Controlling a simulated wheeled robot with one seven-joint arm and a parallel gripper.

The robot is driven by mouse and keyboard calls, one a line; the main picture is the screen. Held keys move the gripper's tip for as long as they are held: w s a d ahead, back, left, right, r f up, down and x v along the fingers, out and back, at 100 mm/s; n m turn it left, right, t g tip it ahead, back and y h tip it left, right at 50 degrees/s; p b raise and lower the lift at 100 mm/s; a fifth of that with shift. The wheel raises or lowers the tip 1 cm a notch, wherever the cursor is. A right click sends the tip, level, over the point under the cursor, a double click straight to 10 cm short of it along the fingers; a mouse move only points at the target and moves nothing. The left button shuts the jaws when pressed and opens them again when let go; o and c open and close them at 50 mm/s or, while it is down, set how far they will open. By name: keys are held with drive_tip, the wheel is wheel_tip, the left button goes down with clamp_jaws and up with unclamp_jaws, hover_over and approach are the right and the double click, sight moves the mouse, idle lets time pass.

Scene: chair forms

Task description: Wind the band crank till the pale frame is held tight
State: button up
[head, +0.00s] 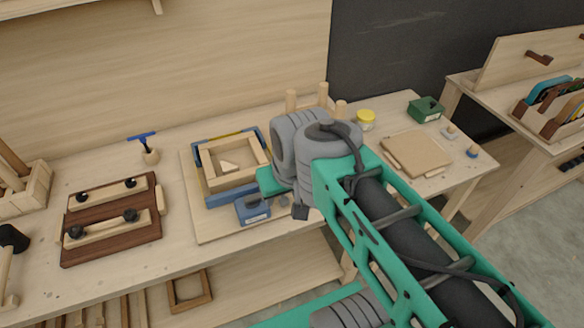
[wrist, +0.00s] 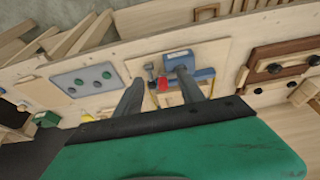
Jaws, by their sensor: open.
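The pale frame (head: 208,162) lies flat on a pale board, inside a blue band clamp (head: 215,187). The clamp's blue housing (head: 252,210) is at its near right corner and also shows in the wrist view (wrist: 179,60). In the wrist view a crank with a red knob (wrist: 162,83) shows beside the housing. My gripper (wrist: 160,77) is open, its two dark fingers apart, with the red knob in view between them. I cannot tell whether they touch it. My arm hides the crank in the head view, and my gripper hides part of the frame in the wrist view.
A dark wood board with black knobs (head: 112,222) lies left of the clamp. A blue-handled tool (head: 143,140) stands behind. Pegs (head: 323,95), a yellow-lidded jar (head: 366,118), a tan board (head: 417,152) and a green box (head: 427,108) are right. A grey knobbed panel (wrist: 87,82) shows in the wrist view.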

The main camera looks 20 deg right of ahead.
drive_tip(key=w+f+g+b, duration=0.1)
drive_tip(key=w, duration=0.2)
drive_tip(key=w+f+g+b, duration=0.1)
drive_tip(key=w+b, duration=0.1)
drive_tip(key=w, duration=0.2)
drive_tip(key=w+f+g+b, duration=0.1)
drive_tip(key=w+g, duration=0.1)
drive_tip(key=w, duration=0.2)
drive_tip(key=shift+w+d+b, duration=0.2)
drive_tip(key=shift+d+b, duration=0.15)
drive_tip(key=shift+d, duration=0.05)
drive_tip(key=shift+w+f, duration=0.1)
drive_tip(key=shift+w, duration=0.2)
wheel_tip(320, 180, down, 7)
drive_tip(key=shift+f+p, duration=0.15)
drive_tip(key=shift+p, duration=0.35)
clamp_jaws()
